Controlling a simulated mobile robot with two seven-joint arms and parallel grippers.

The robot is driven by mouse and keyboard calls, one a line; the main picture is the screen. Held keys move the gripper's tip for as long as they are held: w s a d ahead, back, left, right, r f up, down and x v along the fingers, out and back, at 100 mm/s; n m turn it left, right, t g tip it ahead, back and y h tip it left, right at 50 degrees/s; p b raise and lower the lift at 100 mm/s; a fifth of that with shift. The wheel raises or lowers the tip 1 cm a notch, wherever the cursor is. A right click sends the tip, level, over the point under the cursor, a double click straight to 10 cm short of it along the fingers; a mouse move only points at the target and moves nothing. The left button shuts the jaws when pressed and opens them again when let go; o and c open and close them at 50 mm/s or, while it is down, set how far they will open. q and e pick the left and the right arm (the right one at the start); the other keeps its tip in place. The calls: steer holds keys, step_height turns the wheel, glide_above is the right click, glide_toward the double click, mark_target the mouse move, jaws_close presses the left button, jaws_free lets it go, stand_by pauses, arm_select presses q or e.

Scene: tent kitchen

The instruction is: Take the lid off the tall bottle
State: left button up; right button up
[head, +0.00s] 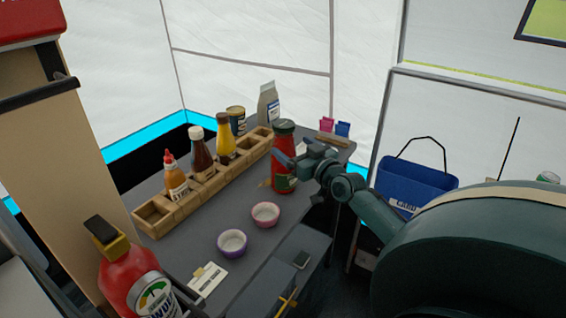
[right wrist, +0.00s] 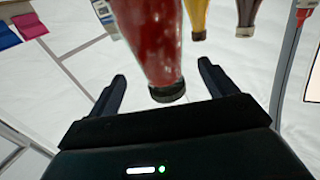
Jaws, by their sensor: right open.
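The tall bottle (head: 284,170), red with a dark green lid (head: 284,127), stands upright on the grey table near the right end of the wooden rack. In the right wrist view the red bottle (right wrist: 150,35) appears upside down, its dark lid (right wrist: 167,92) lowest. My right gripper (head: 298,155) is beside the bottle's upper part, coming from the right. In the right wrist view its two fingers (right wrist: 162,72) are spread, one on each side of the bottle near the lid, with gaps visible. My left gripper is not in view.
A wooden rack (head: 153,218) holds several sauce bottles and a can behind the bottle. Pink (head: 265,214) and purple (head: 232,243) bowls stand on the table in front. A carton (head: 268,104) is at the back. A blue bin (head: 415,185) is at the right.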

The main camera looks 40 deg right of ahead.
mark_target(280, 137)
steer(key=shift+w+d+b, duration=0.15)
steer(key=shift+w, duration=1.6)
steer(key=shift+w+d+b, duration=0.15)
steer(key=shift+w, duration=1.6)
steer(key=shift+c, duration=0.3)
jaws_close()
steer(key=shift+r, duration=0.2)
